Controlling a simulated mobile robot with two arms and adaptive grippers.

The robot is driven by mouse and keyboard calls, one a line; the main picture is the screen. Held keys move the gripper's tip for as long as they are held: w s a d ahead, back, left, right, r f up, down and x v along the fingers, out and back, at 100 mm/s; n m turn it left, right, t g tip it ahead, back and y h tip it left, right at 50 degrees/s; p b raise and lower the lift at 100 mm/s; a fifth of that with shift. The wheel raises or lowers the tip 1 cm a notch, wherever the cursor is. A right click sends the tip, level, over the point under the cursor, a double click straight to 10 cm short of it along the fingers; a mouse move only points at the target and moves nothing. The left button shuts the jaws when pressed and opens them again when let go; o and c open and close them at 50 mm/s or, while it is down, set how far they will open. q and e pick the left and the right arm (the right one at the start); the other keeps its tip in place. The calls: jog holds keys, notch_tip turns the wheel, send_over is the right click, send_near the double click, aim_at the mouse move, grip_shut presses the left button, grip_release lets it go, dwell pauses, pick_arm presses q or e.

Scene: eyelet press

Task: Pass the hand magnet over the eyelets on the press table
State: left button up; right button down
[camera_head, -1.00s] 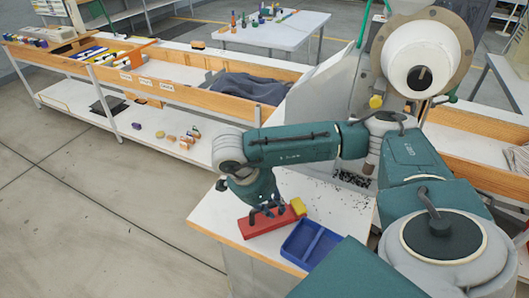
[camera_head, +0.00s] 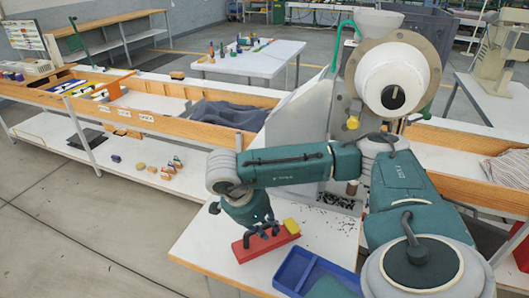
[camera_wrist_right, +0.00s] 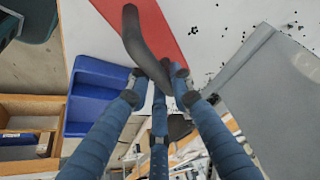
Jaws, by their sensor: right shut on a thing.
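The hand magnet is a red bar (camera_head: 262,249) with a yellow end block (camera_head: 291,226) and a dark curved handle, which shows large in the right wrist view (camera_wrist_right: 141,36). My right gripper (camera_head: 262,229) is shut on this handle, above the left part of the white press table (camera_head: 203,258). I cannot tell whether the bar touches the table. The eyelets (camera_head: 332,199) are small black bits, clustered below the press and scattered to the right of the magnet. My arm hides part of that area. Loose eyelets also show in the right wrist view (camera_wrist_right: 208,76). My left gripper is out of view.
A blue divided tray (camera_head: 292,270) lies just right of and in front of the magnet. The press (camera_head: 392,78) with its grey panel stands behind my right arm. A wooden-sided bench (camera_head: 150,121) with dark cloth (camera_head: 222,113) runs behind. The table's left corner is bare.

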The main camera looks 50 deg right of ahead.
jog(key=w+d+b, duration=0.1)
jog(key=d, duration=0.1)
jog(key=w+d, duration=0.1)
jog(key=d, duration=0.1)
jog(key=shift+w+d+b, duration=0.2)
jog(key=shift+b, duration=0.15)
jog(key=shift+w+d+r+b, duration=0.1)
jog(key=shift+w+d+b, duration=0.1)
jog(key=shift+w+d, duration=0.3)
jog(key=shift+w+d+b, duration=0.15)
jog(key=shift+d, duration=0.55)
notch_tip(320, 180, up, 7)
jog(key=p, duration=0.4)
jog(key=shift+p, duration=0.4)
jog(key=shift+a, duration=0.1)
